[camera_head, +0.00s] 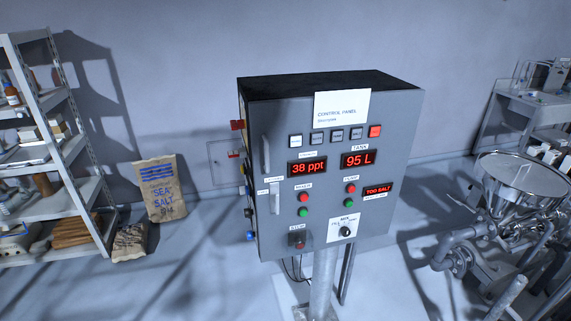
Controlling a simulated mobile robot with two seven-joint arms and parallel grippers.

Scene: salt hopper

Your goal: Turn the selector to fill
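The control panel (332,165) is a grey box on a metal post in the middle of the head view. The selector (345,231) is a small black knob on a white label low on its front face, right of centre. The label's position words are too small to read, so I cannot tell where the knob points. The displays read "38 ppt" (307,168) and "95 L" (358,159). A third display shows "TOO SALT" (378,190) in red. Neither of my grippers is in view.
A shelf rack (60,100) stands at the left. A paper sea salt sack (160,190) leans by the wall, with a smaller bag (130,241) beside it. A metal hopper machine (522,172) stands at the right.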

